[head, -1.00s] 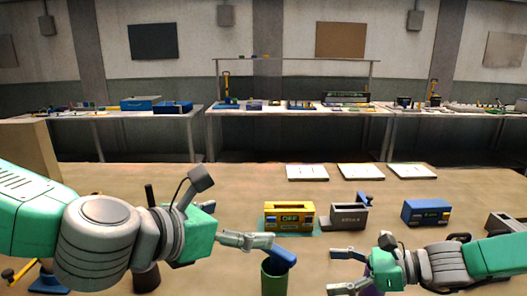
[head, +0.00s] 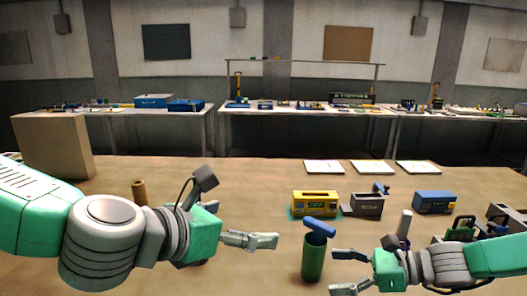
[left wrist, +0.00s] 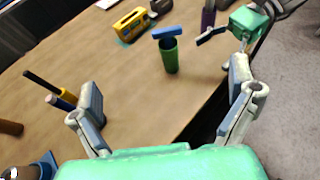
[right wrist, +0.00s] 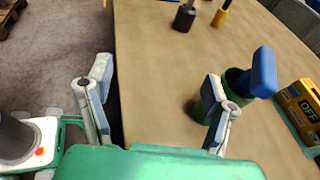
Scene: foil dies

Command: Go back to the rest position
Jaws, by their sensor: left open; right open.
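My left gripper (head: 250,241) is open and empty above the table, left of a green cup (head: 314,258). Its spread fingers also show in the left wrist view (left wrist: 165,110). A blue-headed object (head: 320,228) sits on or in the cup's mouth, tilted, apart from my left fingertips. My right gripper (head: 348,271) is open, low and right of the cup. In the right wrist view its fingers (right wrist: 155,95) are spread with nothing held between them; the cup (right wrist: 238,82) shows behind the finger on the right.
A yellow box (head: 315,203), a grey box (head: 366,206) and a blue box (head: 434,202) stand beyond the cup. White plates (head: 372,167) lie at the far edge. A brown cylinder (head: 139,191) stands behind my left arm.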

